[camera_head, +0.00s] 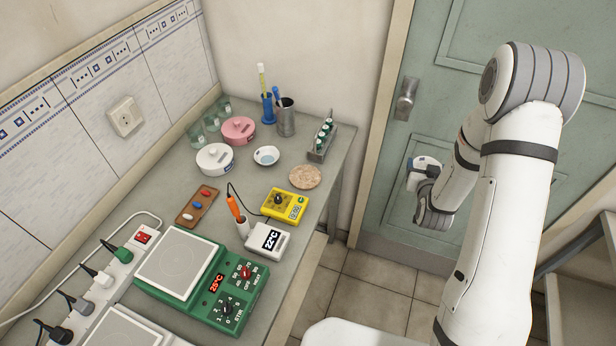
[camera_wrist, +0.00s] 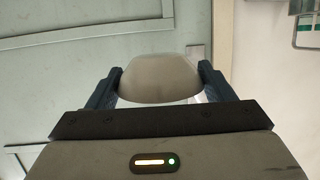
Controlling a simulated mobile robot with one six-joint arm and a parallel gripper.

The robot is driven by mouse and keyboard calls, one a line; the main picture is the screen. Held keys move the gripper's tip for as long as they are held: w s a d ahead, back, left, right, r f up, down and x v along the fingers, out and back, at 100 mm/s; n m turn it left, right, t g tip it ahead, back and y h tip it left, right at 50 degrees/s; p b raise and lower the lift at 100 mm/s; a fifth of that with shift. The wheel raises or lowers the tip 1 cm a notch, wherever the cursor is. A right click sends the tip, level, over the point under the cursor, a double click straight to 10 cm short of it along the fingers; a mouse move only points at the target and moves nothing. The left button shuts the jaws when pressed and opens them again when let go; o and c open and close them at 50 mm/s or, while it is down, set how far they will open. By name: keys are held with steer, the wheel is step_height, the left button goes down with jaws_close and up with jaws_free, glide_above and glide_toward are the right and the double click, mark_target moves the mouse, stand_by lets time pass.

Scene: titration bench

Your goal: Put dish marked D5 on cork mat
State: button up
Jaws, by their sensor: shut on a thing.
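My gripper (camera_head: 417,178) is to the right of the bench, in front of the green door. It is shut on a pale, round dish (camera_head: 426,162), held clear of any surface. In the wrist view the dish (camera_wrist: 160,82) sits between the two dark fingers of my gripper (camera_wrist: 160,75), one at each side. I cannot read a mark on it, so I cannot tell whether it is D5. The cork mat (camera_head: 305,177) is a tan disc lying bare near the bench's right edge.
A yellow meter (camera_head: 285,205) is in front of the mat. A vial rack (camera_head: 321,142) stands behind it. A green hotplate (camera_head: 215,287) is nearer.

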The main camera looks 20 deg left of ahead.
steer(key=w+a+n+g+y+b, duration=0.1)
steer(key=a+n+y+b, duration=0.15)
steer(key=a, duration=0.35)
steer(key=w+a+n+y+b, duration=0.2)
steer(key=a+y+b, duration=0.15)
steer(key=a, duration=0.25)
steer(key=r+n+g+y+b, duration=0.2)
steer(key=n+g+y+b, duration=0.5)
steer(key=b, duration=0.9)
glide_above(305, 176)
steer(key=shift+n+h, duration=0.3)
steer(key=shift+n, duration=0.05)
step_height(305, 176, down, 10)
steer(key=shift+b, duration=1.15)
steer(key=shift+f, duration=0.15)
steer(key=o, duration=1.1)
